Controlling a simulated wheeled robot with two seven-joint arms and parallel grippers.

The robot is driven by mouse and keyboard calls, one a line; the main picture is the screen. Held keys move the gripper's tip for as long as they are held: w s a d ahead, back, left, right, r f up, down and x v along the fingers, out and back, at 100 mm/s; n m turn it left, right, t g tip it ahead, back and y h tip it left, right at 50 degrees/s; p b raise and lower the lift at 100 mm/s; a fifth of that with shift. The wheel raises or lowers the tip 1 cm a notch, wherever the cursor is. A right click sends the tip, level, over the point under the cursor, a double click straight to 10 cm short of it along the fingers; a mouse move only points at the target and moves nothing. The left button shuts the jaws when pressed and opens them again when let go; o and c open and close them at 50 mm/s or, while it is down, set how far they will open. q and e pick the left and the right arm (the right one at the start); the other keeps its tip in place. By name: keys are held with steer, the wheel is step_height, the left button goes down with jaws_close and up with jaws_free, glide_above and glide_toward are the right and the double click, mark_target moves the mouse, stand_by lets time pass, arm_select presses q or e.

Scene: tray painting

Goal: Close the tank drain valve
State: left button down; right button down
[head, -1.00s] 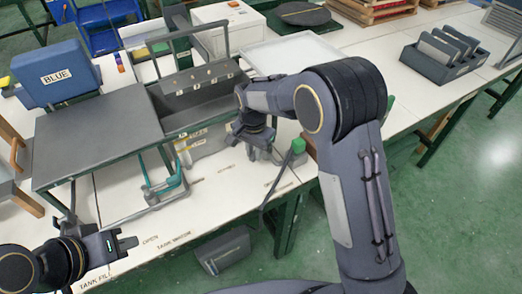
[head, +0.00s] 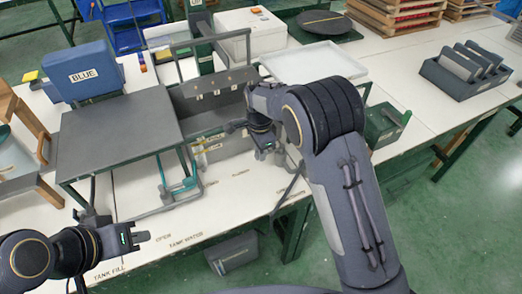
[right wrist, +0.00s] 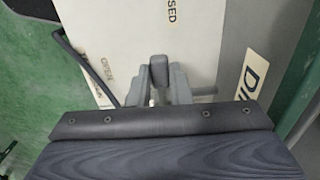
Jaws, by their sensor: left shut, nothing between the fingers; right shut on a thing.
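The dip tank (head: 228,147) is a grey box at the back of the table's middle. My right gripper (head: 270,150) is at its front right corner in the head view. In the right wrist view my right gripper (right wrist: 159,85) is shut on the grey drain valve lever (right wrist: 158,68), whose rounded end shows between the fingers. The lever's lower part is hidden. The printed word OPEN (right wrist: 101,71) lies left of the lever, and CLOSED, partly cut off, lies above it. My left gripper (head: 138,237) is shut and empty over the table's front left edge.
A dark hose (head: 287,190) runs near my right gripper. A green box (head: 387,125) and a rack of plates (head: 462,75) are to the right. My right arm covers part of the table.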

steer(key=shift+w+r, duration=0.1)
steer(key=c, duration=1.3)
jaws_free()
step_height(320, 180, up, 8)
steer(key=shift+f+b, duration=0.1)
steer(key=shift+b, duration=0.2)
